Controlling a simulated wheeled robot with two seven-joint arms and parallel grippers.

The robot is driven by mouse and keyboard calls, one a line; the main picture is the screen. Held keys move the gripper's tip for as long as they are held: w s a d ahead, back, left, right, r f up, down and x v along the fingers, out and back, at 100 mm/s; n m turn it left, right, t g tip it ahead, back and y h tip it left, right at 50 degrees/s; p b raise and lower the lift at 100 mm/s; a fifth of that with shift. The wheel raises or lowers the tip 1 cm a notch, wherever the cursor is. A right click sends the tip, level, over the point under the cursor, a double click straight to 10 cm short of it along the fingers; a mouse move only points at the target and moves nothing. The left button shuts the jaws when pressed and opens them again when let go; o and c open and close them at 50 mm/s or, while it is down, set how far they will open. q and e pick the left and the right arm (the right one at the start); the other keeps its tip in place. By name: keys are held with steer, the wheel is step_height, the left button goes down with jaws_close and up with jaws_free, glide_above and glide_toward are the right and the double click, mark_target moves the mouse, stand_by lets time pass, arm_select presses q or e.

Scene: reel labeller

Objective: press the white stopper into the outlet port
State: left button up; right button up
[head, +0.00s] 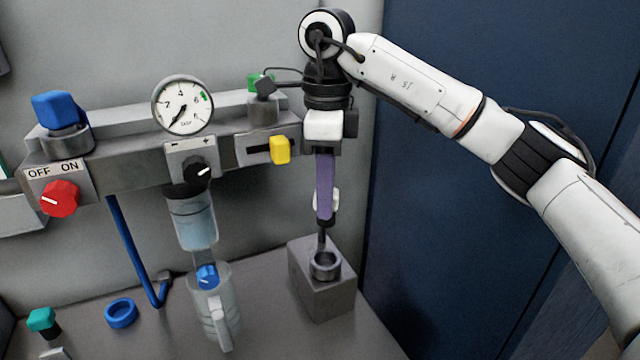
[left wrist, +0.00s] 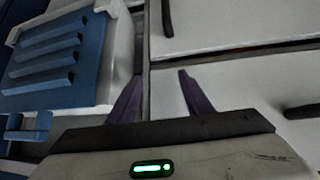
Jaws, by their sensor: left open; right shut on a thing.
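The white stopper (head: 332,201) shows as a small white piece between and beside the purple fingers of my right gripper (head: 323,215), which is shut on it. The fingers point down and hide part of it. A thin dark stem runs from below the fingers toward the dark ring (head: 325,265) on top of a grey block (head: 322,290); I cannot tell whether it touches. No part is marked as the outlet port, so I cannot tell which one it is. My left gripper (left wrist: 160,92) shows only in the left wrist view, open and empty.
Left of my right gripper, a grey rail carries a gauge (head: 183,105), red OFF/ON knob (head: 59,199), black knob (head: 196,171), yellow slider (head: 280,150) and blue cap (head: 56,109). A clear bowl (head: 210,310) and blue ring (head: 121,313) are below. A dark blue panel (head: 440,200) stands right.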

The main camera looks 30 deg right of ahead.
mark_target(326, 222)
steer(key=shift+s+f, duration=0.2)
steer(key=shift+f, duration=0.75)
arm_select(q)
steer(key=shift+s+f, duration=0.1)
steer(key=shift+s, duration=0.2)
arm_select(e)
steer(key=shift+w+f, duration=0.1)
steer(key=shift+f, duration=0.8)
steer(key=shift+f, duration=0.15)
steer(key=shift+f+b, duration=0.75)
steer(key=shift+f, duration=0.4)
arm_select(q)
steer(key=shift+w+f, duration=0.15)
steer(key=shift+f, duration=0.5)
steer(key=shift+r, duration=0.1)
arm_select(e)
steer(key=shift+r, duration=0.1)
arm_select(q)
steer(key=shift+r+p, duration=0.3)
steer(key=shift+p, duration=0.1)
arm_select(e)
steer(key=shift+r, duration=0.25)
arm_select(q)
steer(key=shift+f, duration=0.15)
arm_select(e)
steer(key=shift+f, duration=0.15)
